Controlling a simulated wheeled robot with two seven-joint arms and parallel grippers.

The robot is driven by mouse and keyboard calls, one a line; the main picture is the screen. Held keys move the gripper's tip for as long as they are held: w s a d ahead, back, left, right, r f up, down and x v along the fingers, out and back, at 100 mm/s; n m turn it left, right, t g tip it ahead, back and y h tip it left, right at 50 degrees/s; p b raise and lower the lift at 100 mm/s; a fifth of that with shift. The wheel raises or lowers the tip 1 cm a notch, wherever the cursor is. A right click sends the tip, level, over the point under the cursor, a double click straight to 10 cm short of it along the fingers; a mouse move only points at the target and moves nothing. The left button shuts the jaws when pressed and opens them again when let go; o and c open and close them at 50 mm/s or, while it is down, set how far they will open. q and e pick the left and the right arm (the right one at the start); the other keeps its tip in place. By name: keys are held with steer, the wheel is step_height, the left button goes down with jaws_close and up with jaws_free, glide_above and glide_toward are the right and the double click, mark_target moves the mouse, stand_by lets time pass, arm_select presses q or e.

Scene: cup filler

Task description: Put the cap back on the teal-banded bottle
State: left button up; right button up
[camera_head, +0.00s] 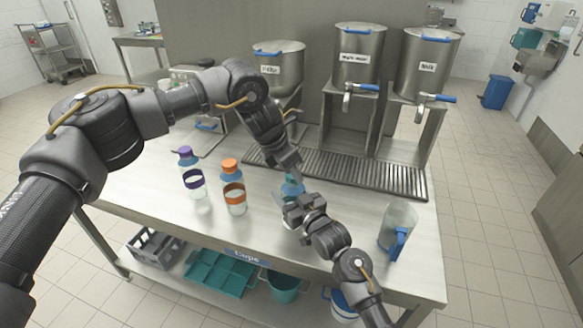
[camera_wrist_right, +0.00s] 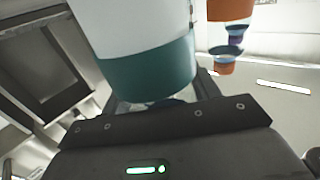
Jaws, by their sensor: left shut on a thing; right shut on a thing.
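The teal-banded bottle (camera_head: 292,188) stands near the middle of the table in the head view, mostly hidden behind my grippers. Its pale body and teal band (camera_wrist_right: 150,75) fill the top of the right wrist view. My right gripper (camera_head: 297,204) is shut on this bottle from the front right. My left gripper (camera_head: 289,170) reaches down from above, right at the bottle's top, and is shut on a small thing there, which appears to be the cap. The cap itself is hidden, and I cannot tell whether it touches the bottle's neck.
A purple-banded bottle (camera_head: 193,178) and an orange-banded bottle (camera_head: 234,190) stand capped to the left. A clear jug with a blue handle (camera_head: 397,232) stands at the right. Behind are a drip grate (camera_head: 345,177) and steel dispensers (camera_head: 358,55). The table's front left is clear.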

arm_select(q)
steer(key=shift+f, duration=0.1)
arm_select(e)
jaws_close()
arm_select(q)
steer(key=m+g, duration=0.1)
steer(key=m, duration=0.1)
steer(key=m+g, duration=0.1)
steer(key=m, duration=0.1)
steer(key=shift+w+m+h, duration=0.15)
steer(key=shift+m+h, duration=0.15)
steer(key=m, duration=0.2)
steer(key=m+g, duration=0.1)
steer(key=m, duration=0.1)
steer(key=shift+f+g, duration=0.2)
steer(key=shift+g, duration=0.1)
steer(key=m, duration=0.3)
steer(key=shift+w+d+r+g, duration=0.1)
steer(key=shift+w+d+g, duration=0.15)
steer(key=shift+g, duration=0.15)
steer(key=shift+m, duration=0.4)
arm_select(e)
steer(key=shift+s, duration=0.1)
arm_select(q)
steer(key=shift+s+a+r+m+g+y, duration=0.1)
steer(key=shift+a+m+g+y, duration=0.1)
steer(key=shift+m+g+y, duration=0.3)
arm_select(e)
steer(key=shift+a, duration=0.15)
